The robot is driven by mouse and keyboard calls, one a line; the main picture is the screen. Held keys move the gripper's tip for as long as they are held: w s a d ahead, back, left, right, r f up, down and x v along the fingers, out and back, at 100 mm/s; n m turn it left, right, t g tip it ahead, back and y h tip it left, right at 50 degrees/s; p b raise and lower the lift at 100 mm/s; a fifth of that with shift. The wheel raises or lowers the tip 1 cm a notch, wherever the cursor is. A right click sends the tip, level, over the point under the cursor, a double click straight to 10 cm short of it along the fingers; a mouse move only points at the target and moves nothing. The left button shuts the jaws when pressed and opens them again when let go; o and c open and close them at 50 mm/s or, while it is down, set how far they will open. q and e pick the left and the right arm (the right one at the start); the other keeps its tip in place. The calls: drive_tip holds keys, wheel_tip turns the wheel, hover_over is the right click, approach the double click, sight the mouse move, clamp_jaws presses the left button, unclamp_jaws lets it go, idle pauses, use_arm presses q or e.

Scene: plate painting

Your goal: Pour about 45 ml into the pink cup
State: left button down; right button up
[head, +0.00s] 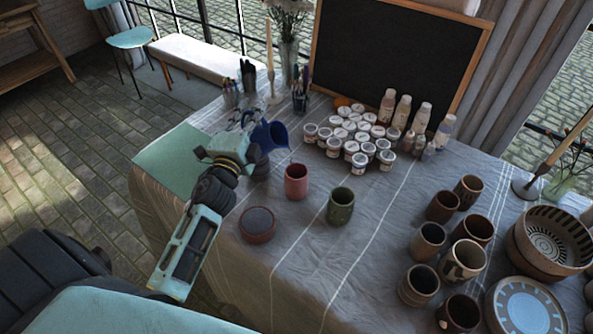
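The pink cup (296,181) stands upright on the cloth-covered table, left of a green cup (340,205). My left gripper (248,139) is above the table's left side, shut on a blue jug (271,136). The jug is just up and left of the pink cup in the picture, and it looks tilted, with its mouth toward the right. My gripper hides part of the jug and its handle. I see no stream of liquid, and the level inside the pink cup cannot be told. My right gripper is not in view.
A round reddish dish (257,225) stands in front of the pink cup. Several small paint jars (352,147) and bottles (404,112) stand behind. Several brown cups (428,242) and a patterned bowl (550,240) crowd the right. The cloth right of the green cup is clear.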

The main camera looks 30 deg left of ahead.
use_arm(q)
drive_tip(key=shift+s+d, duration=0.1)
drive_tip(key=shift+d, duration=0.1)
idle(0.6)
drive_tip(key=shift+d+f+m+b, duration=0.25)
drive_tip(key=shift+f+m+b, duration=0.1)
drive_tip(key=shift+m+b, duration=0.3)
idle(0.7)
drive_tip(key=a+r+n+p, duration=0.1)
drive_tip(key=r+n+p, duration=0.1)
drive_tip(key=p, duration=0.1)
drive_tip(key=shift+a, duration=0.2)
drive_tip(key=shift+s+a+f+n, duration=0.1)
drive_tip(key=shift+a+f+n, duration=0.45)
drive_tip(key=shift+f+n, duration=0.45)
drive_tip(key=shift+a+f+n+y+b, duration=0.2)
drive_tip(key=shift+n+y+b, duration=0.1)
drive_tip(key=shift+n, duration=0.05)
drive_tip(key=shift+a+f+n+g, duration=0.15)
drive_tip(key=shift+a+n+g, duration=0.15)
drive_tip(key=shift+a+n+p, duration=0.4)
drive_tip(key=shift+p, duration=0.15)
drive_tip(key=shift+s+a+f+n, duration=0.15)
drive_tip(key=shift+a+f+n, duration=0.05)
drive_tip(key=shift+a+n, duration=0.3)
